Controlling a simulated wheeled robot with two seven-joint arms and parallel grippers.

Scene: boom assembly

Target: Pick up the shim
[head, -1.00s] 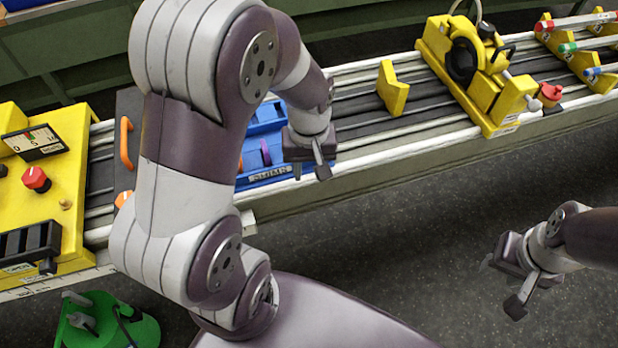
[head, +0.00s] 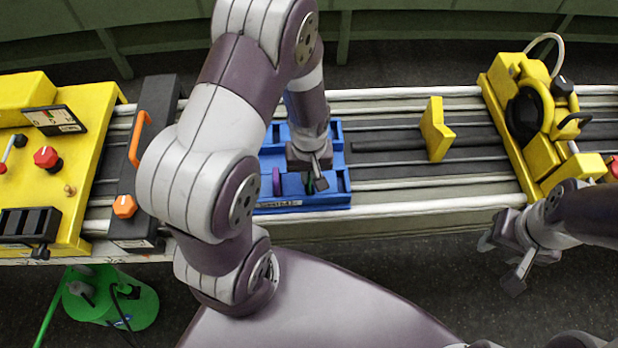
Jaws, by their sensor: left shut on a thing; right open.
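The blue shim tray (head: 341,185) sits on the rails in the middle, with a label on its front edge. A purple shim (head: 276,182) stands in it, left of my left gripper. My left gripper (head: 314,182) is low at the right part of the tray, shut on a green shim (head: 310,187) that shows only in part between the fingers. Whether this shim is clear of its slot I cannot tell. My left arm hides the tray's left part. My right gripper (head: 500,266) is open and empty, in front of the rails at the right.
A yellow stop block (head: 435,130) stands on the rails right of the tray. A yellow fixture with a black ring (head: 524,115) is further right. A dark plate with an orange handle (head: 137,138) and a yellow control panel (head: 90,150) are left. A green canister (head: 135,305) stands below.

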